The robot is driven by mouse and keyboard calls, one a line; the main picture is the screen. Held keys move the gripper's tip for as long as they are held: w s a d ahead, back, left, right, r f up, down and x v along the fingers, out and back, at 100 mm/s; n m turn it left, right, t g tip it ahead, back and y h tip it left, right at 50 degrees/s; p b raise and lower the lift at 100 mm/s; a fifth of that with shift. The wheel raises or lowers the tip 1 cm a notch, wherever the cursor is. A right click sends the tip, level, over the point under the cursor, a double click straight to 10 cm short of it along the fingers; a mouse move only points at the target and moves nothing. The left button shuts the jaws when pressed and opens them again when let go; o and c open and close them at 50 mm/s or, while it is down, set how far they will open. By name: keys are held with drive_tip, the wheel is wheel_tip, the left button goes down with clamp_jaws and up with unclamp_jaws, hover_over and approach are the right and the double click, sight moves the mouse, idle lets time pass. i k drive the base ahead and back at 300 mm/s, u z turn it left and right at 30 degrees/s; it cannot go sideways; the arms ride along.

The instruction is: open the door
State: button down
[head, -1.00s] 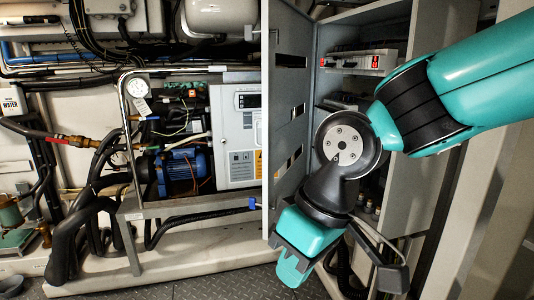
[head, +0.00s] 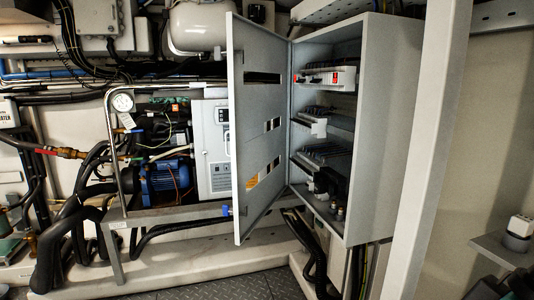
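The grey cabinet door (head: 258,200) stands wide open in the head view, swung out to the left from its hinge side. Its inner face shows, with several slots cut through it. The cabinet (head: 385,130) is open to view, with breakers and terminal rows (head: 328,78) on its shelves. My gripper and arm are out of the picture, so nothing of mine shows at the door.
A pale upright post (head: 425,150) stands right of the cabinet. A blue motor (head: 165,175), pipes and a grey control box (head: 212,145) are on the left behind the door. Dark chequered floor (head: 240,285) is clear at the bottom.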

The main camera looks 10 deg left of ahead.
sight(252, 149)
drive_tip(key=u, duration=0.5)
drive_tip(key=i, duration=1.05)
drive_tip(key=u, duration=0.4)
